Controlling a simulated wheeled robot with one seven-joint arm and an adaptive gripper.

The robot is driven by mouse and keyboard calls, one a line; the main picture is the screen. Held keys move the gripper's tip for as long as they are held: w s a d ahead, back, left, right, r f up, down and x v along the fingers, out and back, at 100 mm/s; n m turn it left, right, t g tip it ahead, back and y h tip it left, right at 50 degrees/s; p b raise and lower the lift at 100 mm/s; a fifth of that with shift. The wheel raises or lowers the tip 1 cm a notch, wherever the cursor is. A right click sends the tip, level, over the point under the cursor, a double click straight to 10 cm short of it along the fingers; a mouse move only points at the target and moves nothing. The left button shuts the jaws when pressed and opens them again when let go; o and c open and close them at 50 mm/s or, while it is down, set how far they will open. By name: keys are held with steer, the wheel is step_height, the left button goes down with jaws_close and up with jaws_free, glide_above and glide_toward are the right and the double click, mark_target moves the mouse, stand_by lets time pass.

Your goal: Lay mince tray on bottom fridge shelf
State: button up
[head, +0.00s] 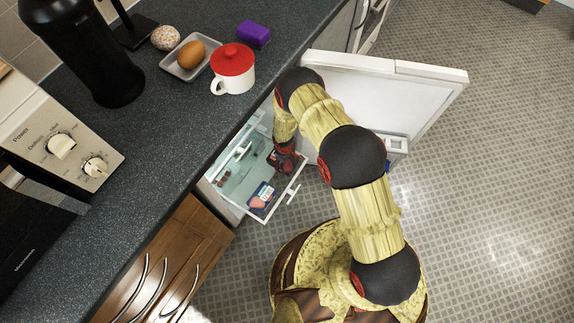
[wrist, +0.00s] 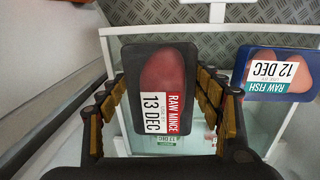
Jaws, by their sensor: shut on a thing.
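The mince tray (wrist: 163,68) is a dark tray with red meat and a "RAW MINCE 13 DEC" label. In the wrist view my gripper (wrist: 160,92) is shut on it, with fingers along both sides. In the head view my gripper (head: 285,158) reaches into the open fridge (head: 228,198) under the counter and mostly hides the tray. A blue raw fish pack (head: 262,195), labelled 12 DEC in the wrist view (wrist: 285,68), lies to the right of the mince there. I cannot tell whether the tray touches the shelf.
The fridge door (head: 420,85) stands wide open beside my arm. A pack with a green label (wrist: 168,141) shows partly below the mince. On the counter (head: 165,150) are a red-lidded mug (head: 232,75), a grey tray (head: 183,68) with a brown egg-shaped thing, and a purple block (head: 254,33).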

mark_target(287, 164)
steer(key=shift+w+d+f+b, duration=0.2)
steer(key=shift+w+f+b, duration=0.1)
steer(key=shift+w+f, duration=0.3)
steer(key=shift+s+f+b, duration=0.1)
steer(key=shift+f+b, duration=0.4)
steer(key=shift+f, duration=0.9)
steer(key=shift+f, duration=0.15)
steer(key=o, duration=1.5)
steer(key=r+p, duration=0.1)
steer(key=r, duration=0.1)
steer(key=r+p, duration=0.1)
steer(key=r, duration=0.2)
steer(key=r+p, duration=0.1)
steer(key=r, duration=0.1)
steer(key=shift+s+a+r, duration=0.2)
steer(key=shift+s+r, duration=0.1)
steer(key=shift+r, duration=0.05)
